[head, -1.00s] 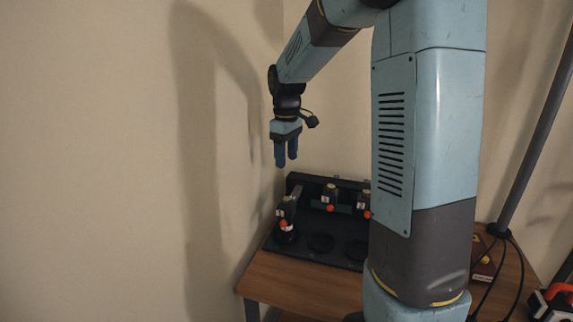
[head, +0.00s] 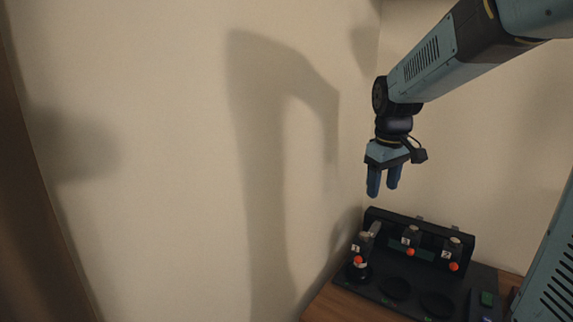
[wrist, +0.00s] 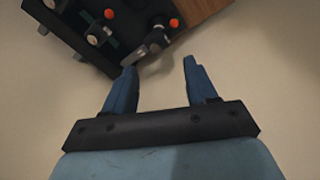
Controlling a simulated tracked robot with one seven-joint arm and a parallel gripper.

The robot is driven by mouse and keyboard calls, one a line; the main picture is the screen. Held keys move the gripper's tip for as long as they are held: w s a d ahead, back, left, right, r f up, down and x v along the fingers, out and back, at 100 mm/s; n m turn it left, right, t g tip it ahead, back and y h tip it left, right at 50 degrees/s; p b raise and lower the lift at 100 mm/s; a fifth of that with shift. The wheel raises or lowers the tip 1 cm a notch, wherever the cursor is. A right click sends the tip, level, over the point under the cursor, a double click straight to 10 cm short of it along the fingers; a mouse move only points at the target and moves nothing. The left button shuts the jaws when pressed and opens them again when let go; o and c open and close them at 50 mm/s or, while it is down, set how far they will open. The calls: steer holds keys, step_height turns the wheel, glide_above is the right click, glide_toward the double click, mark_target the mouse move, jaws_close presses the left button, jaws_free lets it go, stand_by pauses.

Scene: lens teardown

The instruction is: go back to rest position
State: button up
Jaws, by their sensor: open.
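My gripper (head: 383,182) hangs fingers-down in the air, above and behind the black fixture in the head view. Its two blue fingers are apart with nothing between them. It also shows in the wrist view (wrist: 158,82), open and empty. The black fixture (head: 455,225) stands on the wooden table, apart from the gripper. It carries several units with orange-red knobs, one of them (head: 359,259) at its left end. In the wrist view the fixture (wrist: 60,35) lies at the top, beyond the fingertips.
The wooden table (head: 325,305) shows at the lower right of the head view. Beige walls stand close behind and to the left of the fixture. The air around the gripper is free. A brown upright surface (head: 35,220) stands at the far left.

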steer(key=s+r+m+t, duration=0.2)
steer(key=s+m, duration=0.3)
steer(key=s, duration=1.4)
steer(key=shift+s+d+t, duration=0.2)
steer(key=shift+t, duration=0.7)
